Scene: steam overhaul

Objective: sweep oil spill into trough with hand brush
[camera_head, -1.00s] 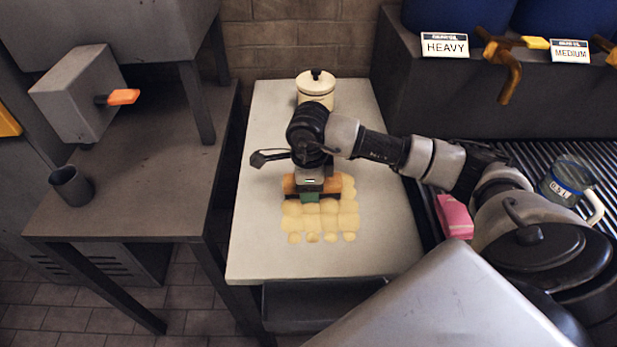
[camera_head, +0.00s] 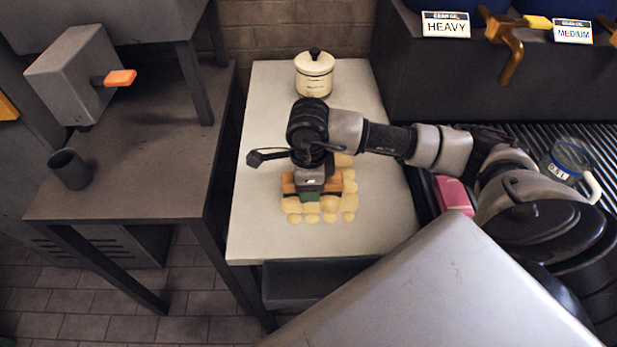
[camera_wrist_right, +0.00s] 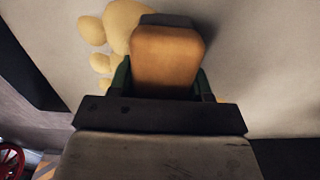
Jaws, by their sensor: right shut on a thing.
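The hand brush (camera_head: 289,187) has an orange-brown wooden block and lies across the oil spill on the pale table. My right gripper (camera_head: 310,191) is shut on the brush from above, green fingers on either side of its block. The brush block also shows in the right wrist view (camera_wrist_right: 167,62); its bristles are hidden. The oil spill (camera_head: 330,207) is a patch of yellowish blobs in front of, under and behind the brush. The trough (camera_head: 312,281), dark grey, is at the table's front edge, below the top. My left gripper is out of view.
A cream lidded pot (camera_head: 314,78) stands at the back of the pale table (camera_head: 252,225). A pink block (camera_head: 453,194) and a glass jug (camera_head: 566,163) are to the right. A grey bench (camera_head: 140,185) with a dark cup (camera_head: 70,169) is left.

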